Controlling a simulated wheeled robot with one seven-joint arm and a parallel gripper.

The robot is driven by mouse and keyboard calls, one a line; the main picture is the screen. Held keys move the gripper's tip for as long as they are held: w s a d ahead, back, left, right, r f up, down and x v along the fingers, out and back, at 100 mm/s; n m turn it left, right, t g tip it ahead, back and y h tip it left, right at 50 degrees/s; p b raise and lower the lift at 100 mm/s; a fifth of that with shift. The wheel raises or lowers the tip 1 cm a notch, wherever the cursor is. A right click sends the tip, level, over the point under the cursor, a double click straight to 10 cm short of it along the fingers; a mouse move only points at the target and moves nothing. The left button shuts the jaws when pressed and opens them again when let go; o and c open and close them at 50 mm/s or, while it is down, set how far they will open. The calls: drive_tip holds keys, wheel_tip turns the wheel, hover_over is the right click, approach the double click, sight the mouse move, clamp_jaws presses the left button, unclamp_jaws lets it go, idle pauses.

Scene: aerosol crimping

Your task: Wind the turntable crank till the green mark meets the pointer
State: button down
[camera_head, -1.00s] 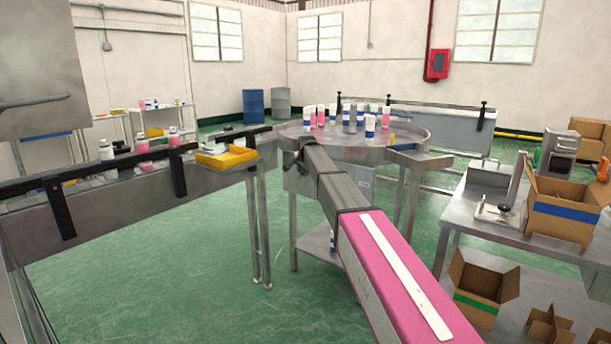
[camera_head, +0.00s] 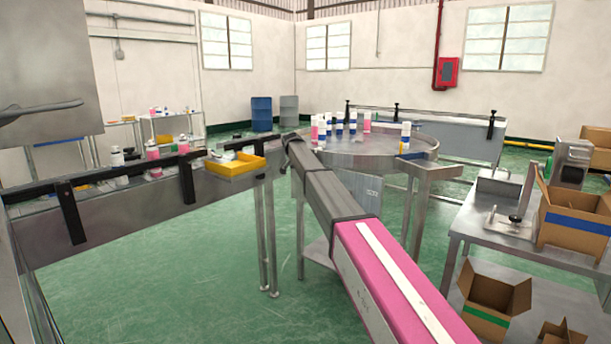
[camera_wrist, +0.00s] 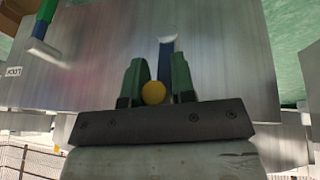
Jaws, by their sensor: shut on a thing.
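The turntable (camera_head: 365,158) is a round steel table with a raised rim, beyond my arm in the head view. White, blue-banded and pink cans (camera_head: 340,122) stand on its far left part, and one white can (camera_head: 405,136) stands near the right rim. In the wrist view, my gripper (camera_wrist: 156,92) has its two green fingers closed around a yellow round knob (camera_wrist: 153,93). A blue and white bar (camera_wrist: 167,55) shows beyond the knob, perhaps the crank arm. I cannot make out the green mark or the pointer with certainty.
A conveyor with black clamps (camera_head: 188,183) and a yellow tray (camera_head: 235,165) lies to the left. A steel bench (camera_head: 520,240) with an open carton (camera_head: 575,220) stands to the right. Another open box (camera_head: 490,300) sits low at the right. Green floor between is clear.

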drive_tip(key=shift+s+d+f, duration=0.1)
drive_tip(key=shift+s+d, duration=0.1)
drive_tip(key=shift+d, duration=0.1)
drive_tip(key=c, duration=1)
unclamp_jaws()
drive_tip(key=shift+c, duration=0.2)
drive_tip(key=shift+a, duration=0.15)
drive_tip(key=shift+a+r, duration=0.15)
drive_tip(key=shift+r, duration=0.35)
drive_tip(key=v, duration=0.9)
drive_tip(key=shift+s+r, duration=0.2)
drive_tip(key=shift+r, duration=0.2)
